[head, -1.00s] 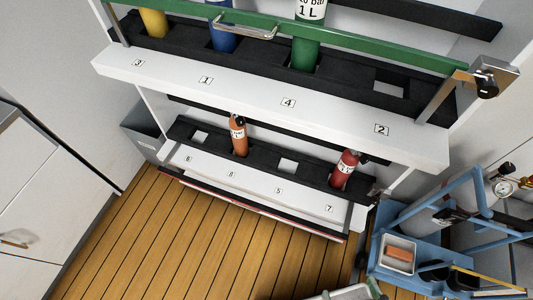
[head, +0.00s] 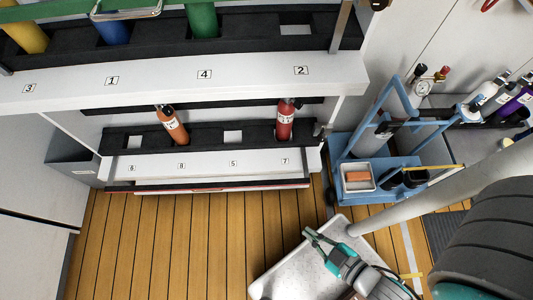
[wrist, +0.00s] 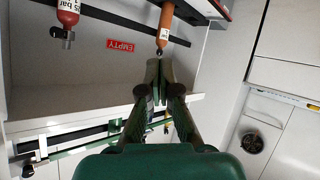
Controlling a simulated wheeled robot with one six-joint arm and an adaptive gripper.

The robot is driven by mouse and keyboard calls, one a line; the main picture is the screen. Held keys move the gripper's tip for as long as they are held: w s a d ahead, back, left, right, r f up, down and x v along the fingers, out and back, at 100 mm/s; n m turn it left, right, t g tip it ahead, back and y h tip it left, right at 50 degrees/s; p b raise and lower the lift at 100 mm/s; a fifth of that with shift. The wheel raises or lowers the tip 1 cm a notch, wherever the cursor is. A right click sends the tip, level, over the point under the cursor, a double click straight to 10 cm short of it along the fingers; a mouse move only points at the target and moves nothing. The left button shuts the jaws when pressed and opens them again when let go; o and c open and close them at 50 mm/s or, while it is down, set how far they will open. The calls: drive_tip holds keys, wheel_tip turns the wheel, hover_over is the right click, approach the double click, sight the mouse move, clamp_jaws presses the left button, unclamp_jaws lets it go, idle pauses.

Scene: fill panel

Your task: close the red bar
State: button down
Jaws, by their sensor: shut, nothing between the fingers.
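The red bar (head: 225,188) is a long thin strip, red along its lower side, low along the front of the lower shelf (head: 205,163). It lies below the number labels, not across the bottles. An orange bottle (head: 173,128) and a red bottle (head: 285,122) stand in the lower rack.
The upper shelf (head: 185,86) holds yellow, blue and green bottles. A blue cart (head: 345,190) with a small tray stands right of the lower shelf. A grey bin (head: 72,170) stands at its left end. The wooden floor (head: 180,245) in front is clear.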

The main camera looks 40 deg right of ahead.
drive_tip(key=w+d+f+n+g+h, duration=0.15)
drive_tip(key=f+n, duration=0.35)
drive_tip(key=f, duration=0.6)
drive_tip(key=w+d+f+n+g+h, duration=0.15)
drive_tip(key=f+n, duration=0.35)
drive_tip(key=f, duration=0.5)
drive_tip(key=d+f+n+g+h, duration=0.1)
drive_tip(key=f+n+g, duration=0.3)
drive_tip(key=f, duration=0.7)
drive_tip(key=w+a+f+n+t+h, duration=0.1)
drive_tip(key=w+a+n+t+h, duration=0.2)
drive_tip(key=w+n, duration=0.3)
drive_tip(key=w+a+f+n+t+h, duration=0.1)
drive_tip(key=w+a+n+t+h, duration=0.15)
drive_tip(key=w+n, duration=0.35)
drive_tip(key=w+d+m, duration=0.1)
drive_tip(key=w+d, duration=0.4)
drive_tip(key=w, duration=0.3)
drive_tip(key=shift+d+r, duration=0.25)
drive_tip(key=shift+r, duration=0.2)
drive_tip(key=shift+w+t+y, duration=0.1)
drive_tip(key=shift+t+y, duration=0.15)
drive_tip(key=shift+r, duration=0.2)
